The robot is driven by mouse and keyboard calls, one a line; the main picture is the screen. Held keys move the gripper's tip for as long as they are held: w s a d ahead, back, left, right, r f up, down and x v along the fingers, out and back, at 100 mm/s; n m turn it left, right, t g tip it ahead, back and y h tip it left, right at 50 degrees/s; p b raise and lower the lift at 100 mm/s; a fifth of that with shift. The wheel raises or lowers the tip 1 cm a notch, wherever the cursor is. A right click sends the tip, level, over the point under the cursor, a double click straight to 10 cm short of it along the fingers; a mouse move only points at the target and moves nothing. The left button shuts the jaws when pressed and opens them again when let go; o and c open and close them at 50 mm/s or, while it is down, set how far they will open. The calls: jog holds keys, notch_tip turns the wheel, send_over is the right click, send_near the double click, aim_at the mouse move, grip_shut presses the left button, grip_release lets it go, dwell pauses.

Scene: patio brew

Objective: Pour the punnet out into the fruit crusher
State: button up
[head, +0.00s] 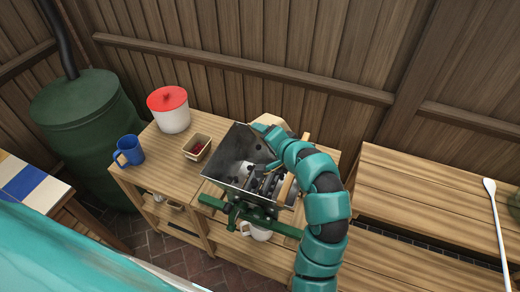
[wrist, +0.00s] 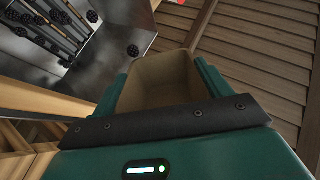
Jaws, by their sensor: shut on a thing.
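My gripper (head: 274,134) is shut on a tan cardboard punnet (wrist: 163,83), held between its teal fingers. The part of the punnet's inside that shows in the wrist view is bare. In the head view only a pale edge of the punnet (head: 272,119) shows behind my gripper, above the hopper's back rim. The fruit crusher (head: 238,150) is a grey metal hopper on a green frame. Dark berries (head: 247,178) lie in it among its rollers. The hopper (wrist: 112,45) also shows in the wrist view, with several blackberries (wrist: 132,51) inside.
A second punnet with red fruit (head: 198,147) stands on the wooden bench (head: 165,170) left of the crusher. A blue mug (head: 130,150) and a white pot with a red lid (head: 169,110) stand there too. A white paddle (head: 497,225) lies on the slatted table at right.

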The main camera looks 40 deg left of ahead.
jog(key=w+m+g+p, duration=0.2)
jog(key=w+d+m+g+p, duration=0.1)
jog(key=shift+w+r+y, duration=0.25)
jog(key=shift+r+y, duration=0.05)
jog(key=shift+r, duration=0.05)
jog(key=shift+f, duration=0.25)
jog(key=shift+w, duration=0.1)
jog(key=shift+w+m+g, duration=0.1)
jog(key=shift+m+g, duration=0.2)
